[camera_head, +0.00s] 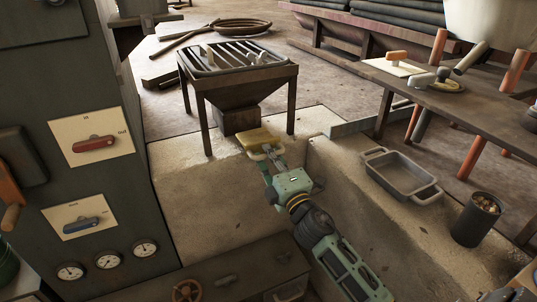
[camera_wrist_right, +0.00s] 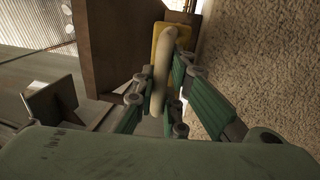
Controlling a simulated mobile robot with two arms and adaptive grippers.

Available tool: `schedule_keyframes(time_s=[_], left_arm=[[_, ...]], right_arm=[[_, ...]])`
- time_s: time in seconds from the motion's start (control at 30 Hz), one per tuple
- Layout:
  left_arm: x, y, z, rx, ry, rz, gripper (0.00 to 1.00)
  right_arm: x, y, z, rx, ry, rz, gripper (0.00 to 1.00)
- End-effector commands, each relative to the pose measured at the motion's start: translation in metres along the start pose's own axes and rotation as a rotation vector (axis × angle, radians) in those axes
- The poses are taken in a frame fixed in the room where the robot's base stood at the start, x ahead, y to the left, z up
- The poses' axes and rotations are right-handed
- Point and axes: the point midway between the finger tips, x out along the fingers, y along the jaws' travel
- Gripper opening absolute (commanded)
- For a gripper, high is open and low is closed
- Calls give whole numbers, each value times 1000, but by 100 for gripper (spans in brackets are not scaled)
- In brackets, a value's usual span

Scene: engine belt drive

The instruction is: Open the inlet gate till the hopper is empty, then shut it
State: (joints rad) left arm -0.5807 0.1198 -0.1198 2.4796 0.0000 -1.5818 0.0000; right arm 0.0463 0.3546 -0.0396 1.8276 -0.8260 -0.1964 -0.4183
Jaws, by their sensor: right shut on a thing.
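The hopper (camera_head: 235,92) is a dark metal funnel on legs, with a slatted grate on top and a boxy brown spout (camera_head: 237,120) below. Some pale lumps lie on the grate; the inside under the slats cannot be made out. The inlet gate (camera_head: 257,138), a yellow plate, sticks out at the front of the spout. It also shows in the right wrist view (camera_wrist_right: 184,34). My right gripper (camera_head: 268,157) is shut on the gate's pale handle (camera_wrist_right: 166,62), which runs between its fingers. My left gripper is not in view.
A dark cabinet (camera_head: 75,150) with red and blue levers and gauges stands left. A grey tray (camera_head: 402,180) and a dark can (camera_head: 478,222) sit on the stone ledge right of my arm. A bench (camera_head: 450,95) stands behind them. A hose coil (camera_head: 242,27) lies on the floor behind.

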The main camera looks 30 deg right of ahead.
Motion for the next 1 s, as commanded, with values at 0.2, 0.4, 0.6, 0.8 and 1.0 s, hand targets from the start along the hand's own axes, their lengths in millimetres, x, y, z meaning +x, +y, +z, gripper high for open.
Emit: schedule_keyframes(time_s=[0.2, 0.4, 0.6, 0.8, 1.0], left_arm=[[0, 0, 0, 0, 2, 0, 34], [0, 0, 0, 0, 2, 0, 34], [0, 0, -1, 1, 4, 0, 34], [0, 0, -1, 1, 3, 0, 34], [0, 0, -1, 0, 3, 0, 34]], right_arm=[[0, -1, 0, 0, 0, -1, 26], [0, 0, 0, 0, 0, -1, 31], [-2, 0, 0, 0, 0, -1, 31], [-26, -2, 0, 2, 0, -3, 31], [-66, -2, 0, 4, -1, -4, 31]])
